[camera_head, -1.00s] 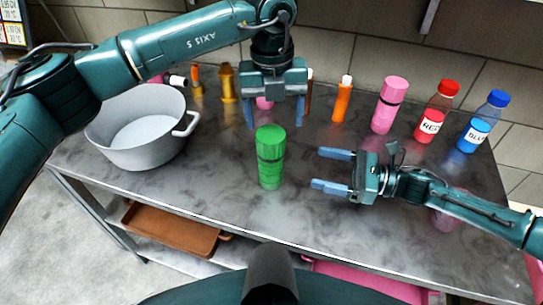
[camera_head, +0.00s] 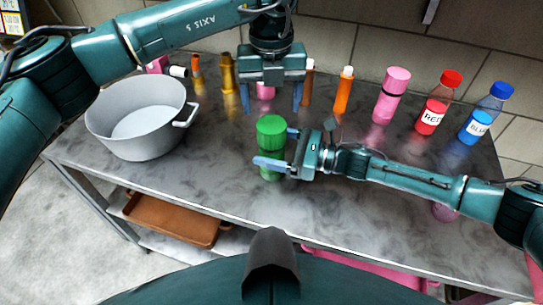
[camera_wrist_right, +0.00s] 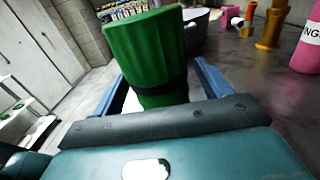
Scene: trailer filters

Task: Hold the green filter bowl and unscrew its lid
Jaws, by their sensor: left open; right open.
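The green filter bowl (camera_head: 271,173) stands upright on the metal table with its green lid (camera_head: 271,127) on top and a dark band between them. In the right wrist view the green lid (camera_wrist_right: 146,45) rises above the bowl (camera_wrist_right: 163,97). My right gripper (camera_head: 280,148) is open, its fingers on either side of the filter just below the lid; contact cannot be told. It also shows in the right wrist view (camera_wrist_right: 165,90). My left gripper (camera_head: 270,98) is open and points down, above and behind the lid. My right gripper's near finger hides part of the bowl.
A grey pot (camera_head: 135,122) stands on the left. Behind are orange (camera_head: 343,93) and pink (camera_head: 391,95) filters, with red (camera_head: 437,105) and blue (camera_head: 482,118) bottles at right. A brown tray (camera_head: 170,217) lies on the lower shelf. The table's front is clear.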

